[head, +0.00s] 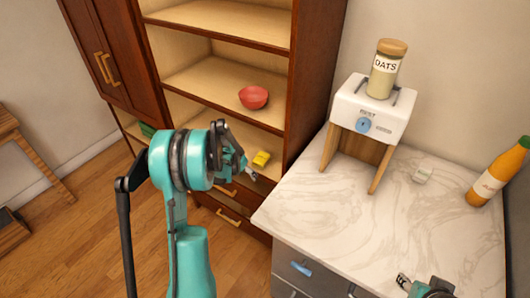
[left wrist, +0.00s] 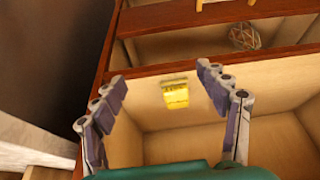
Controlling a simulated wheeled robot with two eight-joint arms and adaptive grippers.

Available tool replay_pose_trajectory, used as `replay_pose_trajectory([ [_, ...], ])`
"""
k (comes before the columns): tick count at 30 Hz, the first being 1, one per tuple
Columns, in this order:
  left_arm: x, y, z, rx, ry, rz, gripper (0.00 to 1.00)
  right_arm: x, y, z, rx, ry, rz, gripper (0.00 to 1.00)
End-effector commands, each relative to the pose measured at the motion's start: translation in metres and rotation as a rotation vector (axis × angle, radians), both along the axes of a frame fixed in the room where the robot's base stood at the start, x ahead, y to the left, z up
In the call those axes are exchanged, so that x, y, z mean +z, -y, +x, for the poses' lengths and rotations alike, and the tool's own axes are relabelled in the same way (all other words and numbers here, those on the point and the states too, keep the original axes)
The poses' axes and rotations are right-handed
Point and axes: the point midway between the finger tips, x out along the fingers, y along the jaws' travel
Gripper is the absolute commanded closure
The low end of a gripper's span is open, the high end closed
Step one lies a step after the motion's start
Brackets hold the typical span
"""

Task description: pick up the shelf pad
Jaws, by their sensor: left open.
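The shelf pad looks to be the small yellow block (head: 261,158) lying on a lower shelf of the wooden cabinet. In the left wrist view the yellow pad (left wrist: 175,95) shows ahead, between the two spread fingers. My left gripper (head: 251,173) is at the front of that shelf, just left of and below the pad in the head view. It is open and nothing is between its fingers, which are apart from the pad. My right gripper (head: 404,282) is only partly in view at the bottom right, over the counter; its fingers are too small to judge.
The cabinet's upright side (head: 311,75) stands right of the pad, and a shelf with a red bowl (head: 254,97) is above. The marble counter (head: 310,210) holds a toaster (head: 372,108) on a stand with an oats jar (head: 387,70), and an orange bottle (head: 497,175).

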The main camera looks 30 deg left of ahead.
Motion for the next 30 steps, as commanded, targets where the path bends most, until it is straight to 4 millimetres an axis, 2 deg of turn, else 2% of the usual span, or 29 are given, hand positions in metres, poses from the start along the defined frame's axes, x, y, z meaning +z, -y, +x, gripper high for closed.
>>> replay_pose_trajectory([
  [3, -0.014, -0.013, 0.002, -0.002, -0.006, -0.005, 0.26, 0.005, 0.000, 0.000, 0.000, 0.000, 0.000, 0.60],
  [7, -0.020, -0.016, 0.014, -0.006, -0.007, -0.006, 0.26, 0.003, 0.000, 0.000, 0.000, 0.000, 0.000, 0.60],
  [15, -0.021, -0.015, 0.074, -0.005, -0.007, -0.004, 0.26, -0.007, 0.000, 0.000, 0.000, 0.000, 0.000, 0.60],
  [19, -0.021, -0.015, 0.098, -0.005, -0.007, -0.004, 0.26, -0.010, 0.000, 0.000, 0.000, 0.000, 0.000, 0.60],
  [28, -0.020, -0.014, 0.123, -0.004, -0.007, -0.005, 0.26, -0.014, 0.000, 0.000, 0.000, 0.000, 0.000, 0.60],
  [30, -0.033, -0.014, 0.127, -0.005, -0.007, -0.006, 0.26, -0.018, 0.000, 0.000, 0.000, 0.000, 0.000, 0.60],
])
